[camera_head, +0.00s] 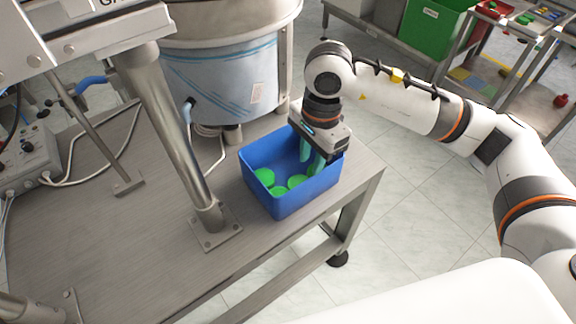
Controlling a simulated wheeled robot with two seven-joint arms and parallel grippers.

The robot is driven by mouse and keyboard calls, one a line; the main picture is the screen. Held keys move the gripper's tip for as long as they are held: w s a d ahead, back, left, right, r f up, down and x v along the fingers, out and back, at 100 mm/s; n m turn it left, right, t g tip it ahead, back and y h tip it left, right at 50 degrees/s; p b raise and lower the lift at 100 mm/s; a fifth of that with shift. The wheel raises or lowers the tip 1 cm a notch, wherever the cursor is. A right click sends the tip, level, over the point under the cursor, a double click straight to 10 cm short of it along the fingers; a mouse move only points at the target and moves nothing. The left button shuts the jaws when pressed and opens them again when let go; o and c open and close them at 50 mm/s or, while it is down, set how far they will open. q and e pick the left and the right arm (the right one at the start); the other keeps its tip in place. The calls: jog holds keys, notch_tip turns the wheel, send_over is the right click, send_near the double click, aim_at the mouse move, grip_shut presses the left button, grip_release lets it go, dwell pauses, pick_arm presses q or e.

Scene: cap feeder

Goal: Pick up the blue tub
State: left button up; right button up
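The blue tub (289,204) stands upright on the grey table near its right corner. Several green caps (265,177) lie on its floor. My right gripper (311,163) points down over the tub's right back part, with its teal fingers reaching inside the rim. The two fingers look spread apart, with a gap between them. Whether a finger touches the tub wall or a cap, I cannot tell. My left gripper does not show.
A metal post (180,130) rises from the grey table (120,240) left of the tub. A round feeder bowl (225,80) stands behind it. A control box (25,155) with cables sits at the left. A green crate (435,25) is on a rack at the back right.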

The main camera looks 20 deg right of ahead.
jog(key=shift+w+d+f+h, duration=0.25)
jog(key=shift+d+f+h, duration=0.15)
jog(key=shift+d+f, duration=0.3)
notch_tip(320, 180, down, 5)
jog(key=shift+r, duration=0.15)
jog(key=p, duration=0.1)
send_over(310, 201)
jog(key=shift+w+d+f, duration=0.1)
jog(key=shift+w+f, duration=0.05)
jog(key=shift+f, duration=2.6)
jog(key=shift+c, duration=0.2)
grip_shut()
